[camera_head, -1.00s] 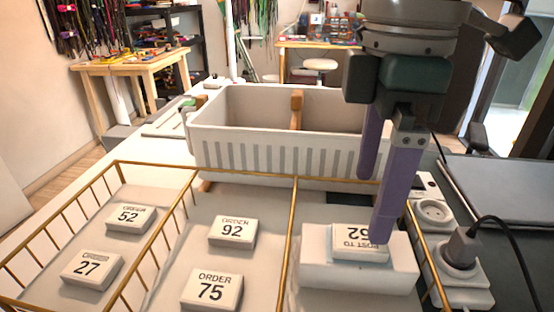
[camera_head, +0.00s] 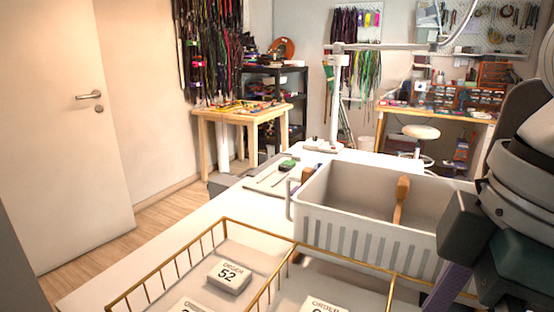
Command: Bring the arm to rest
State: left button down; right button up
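My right gripper (camera_head: 450,288) is at the right edge of the head view, its arm running up out of the picture. Only part of its dark body and a purple finger show, in front of the right end of the white bin (camera_head: 350,232). The fingertips are cut off or hidden, so I cannot tell how far apart they are or if anything is between them. My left gripper is out of view.
Bare white tabletop (camera_head: 150,262) lies to the left. A door (camera_head: 70,130) stands at far left.

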jog(key=s+a+r+m+t+y+p, duration=0.2)
jog(key=s+a+r+m+p, duration=0.15)
jog(key=s+m+p, duration=0.2)
jog(key=s+d+m+h+p, duration=0.3)
jog(key=s+d+m+p, duration=0.2)
jog(key=s+d, duration=0.25)
pick_arm(q)
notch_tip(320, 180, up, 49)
jog(key=p, duration=3.7)
pick_arm(e)
notch_tip(320, 180, up, 38)
jog(key=w, duration=0.1)
jog(key=shift+f+n+t, duration=0.15)
jog(key=shift+n+t, duration=0.15)
jog(key=shift+n, duration=0.05)
jog(key=shift+w+d, duration=0.1)
